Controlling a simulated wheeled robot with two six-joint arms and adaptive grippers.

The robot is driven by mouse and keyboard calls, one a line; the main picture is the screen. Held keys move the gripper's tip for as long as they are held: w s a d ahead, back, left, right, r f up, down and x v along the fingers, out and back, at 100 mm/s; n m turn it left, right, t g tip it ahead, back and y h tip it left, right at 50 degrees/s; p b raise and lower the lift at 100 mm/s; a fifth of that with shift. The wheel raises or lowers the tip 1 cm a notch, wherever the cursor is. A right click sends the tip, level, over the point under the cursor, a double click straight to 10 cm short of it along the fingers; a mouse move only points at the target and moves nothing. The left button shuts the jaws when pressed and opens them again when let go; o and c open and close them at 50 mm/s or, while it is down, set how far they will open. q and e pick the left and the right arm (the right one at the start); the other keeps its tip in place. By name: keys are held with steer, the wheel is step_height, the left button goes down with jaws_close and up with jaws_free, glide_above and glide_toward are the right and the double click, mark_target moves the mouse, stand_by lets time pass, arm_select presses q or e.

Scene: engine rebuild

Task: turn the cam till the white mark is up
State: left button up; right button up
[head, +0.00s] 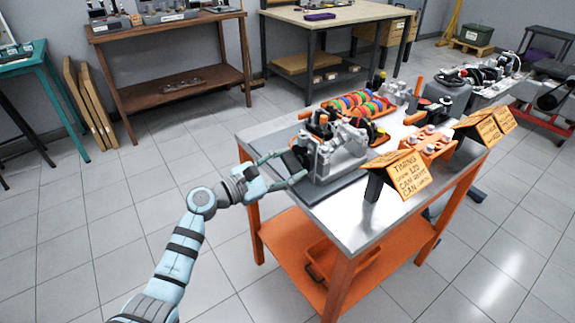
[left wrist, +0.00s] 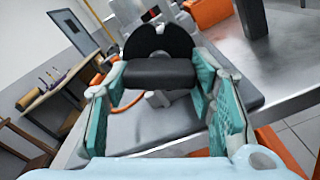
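The engine block (head: 338,155), grey metal with black parts, sits on the left end of the steel-topped bench. A black round disc (left wrist: 160,38) with a thick dark bar (left wrist: 158,73) across its front faces my left wrist camera; it looks like the cam. My left gripper (head: 295,165) is at the near left side of the engine. In the left wrist view its teal fingers (left wrist: 158,78) lie at both ends of the bar, seemingly against it. A small pale patch shows near the disc's top; I cannot tell if it is the white mark. My right gripper is not in view.
The bench (head: 350,208) has an orange lower shelf. A written timing sign (head: 400,176) stands at its front edge. A tray of coloured rings (head: 360,104) and an orange holder (head: 430,142) stand farther back. The floor left of the bench is clear.

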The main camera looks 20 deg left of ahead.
arm_select(q)
steer(key=shift+m, duration=0.3)
steer(key=shift+c, duration=0.4)
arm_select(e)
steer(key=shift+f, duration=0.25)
